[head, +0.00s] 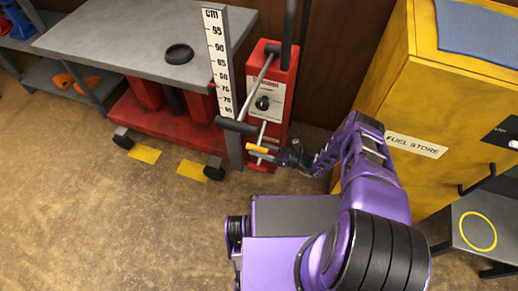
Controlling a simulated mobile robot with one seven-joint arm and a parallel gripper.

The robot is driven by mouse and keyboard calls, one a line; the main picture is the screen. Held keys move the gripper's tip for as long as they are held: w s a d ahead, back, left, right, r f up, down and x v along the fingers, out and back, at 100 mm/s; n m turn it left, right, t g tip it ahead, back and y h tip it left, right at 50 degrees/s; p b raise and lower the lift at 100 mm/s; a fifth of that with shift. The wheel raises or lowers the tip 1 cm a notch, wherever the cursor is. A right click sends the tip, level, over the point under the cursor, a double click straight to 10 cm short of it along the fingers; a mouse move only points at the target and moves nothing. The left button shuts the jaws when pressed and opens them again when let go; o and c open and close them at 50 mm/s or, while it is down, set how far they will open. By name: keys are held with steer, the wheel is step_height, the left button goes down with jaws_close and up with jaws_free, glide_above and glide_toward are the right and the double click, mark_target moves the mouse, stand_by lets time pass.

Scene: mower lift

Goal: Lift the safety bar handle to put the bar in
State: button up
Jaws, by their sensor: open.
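A black bar-shaped handle (235,126) sits at the lower end of a silver rod (261,76), in front of the red lift unit (284,70). I take this to be the safety bar handle, but no label on it can be read. The rod slants down and left from the top of the red unit. My gripper (259,153) is open, with orange-tipped fingers pointing left. It is just below and right of the black handle, apart from it as far as I can tell. A short silver piece shows near the fingers, and its lower part is partly hidden by them.
A grey lift table (110,45) with a black ring (179,54) stands on a red base at left, beside a cm scale (216,60). A yellow fuel store cabinet (410,100) is close on the right. A grey stool (490,215) stands lower right.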

jaws_close()
stand_by(1.3)
